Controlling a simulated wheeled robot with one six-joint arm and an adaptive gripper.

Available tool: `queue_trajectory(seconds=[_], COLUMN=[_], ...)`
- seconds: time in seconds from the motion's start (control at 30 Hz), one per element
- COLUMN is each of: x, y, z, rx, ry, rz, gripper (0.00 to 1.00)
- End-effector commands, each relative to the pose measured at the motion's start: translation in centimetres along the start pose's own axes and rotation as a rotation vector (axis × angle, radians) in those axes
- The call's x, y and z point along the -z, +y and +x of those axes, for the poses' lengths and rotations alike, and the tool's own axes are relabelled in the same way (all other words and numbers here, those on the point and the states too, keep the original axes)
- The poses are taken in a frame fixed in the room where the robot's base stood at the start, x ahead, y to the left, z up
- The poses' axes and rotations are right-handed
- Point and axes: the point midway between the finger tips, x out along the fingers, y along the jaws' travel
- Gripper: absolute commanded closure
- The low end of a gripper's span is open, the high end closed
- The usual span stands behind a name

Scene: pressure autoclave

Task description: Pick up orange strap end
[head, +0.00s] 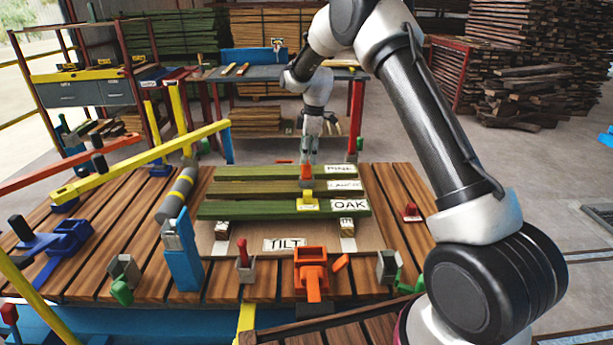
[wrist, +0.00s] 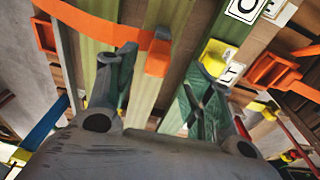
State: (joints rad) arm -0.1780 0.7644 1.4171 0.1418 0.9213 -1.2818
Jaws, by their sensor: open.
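The orange strap end (head: 306,172) is a small orange block lying on the stacked green boards, near the PINE label. In the wrist view the strap end (wrist: 157,58) hangs on an orange strap that runs in from the upper left. My gripper (head: 310,150) is just behind the boards in the head view. In the wrist view my gripper (wrist: 157,76) has its two fingers spread, with the strap end between and beyond the tips. No contact shows, and the exact gap is hard to tell.
A yellow block (head: 308,203) sits by the OAK label. An orange buckle (head: 310,270) stands at the slatted table's front edge, beside a TILT label (head: 284,244).

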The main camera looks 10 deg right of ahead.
Motion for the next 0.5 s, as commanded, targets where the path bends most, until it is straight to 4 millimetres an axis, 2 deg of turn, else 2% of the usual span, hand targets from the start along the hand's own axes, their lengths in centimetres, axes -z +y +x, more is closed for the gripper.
queue_trajectory(seconds=[0.3, 0.5], x=[-0.1, -0.1], y=[0.3, 0.4], z=[4.3, 5.0], rx=[0.001, -0.002], ry=[-0.001, 0.0], rz=[0.001, 0.001], gripper=[0.48, 0.48])
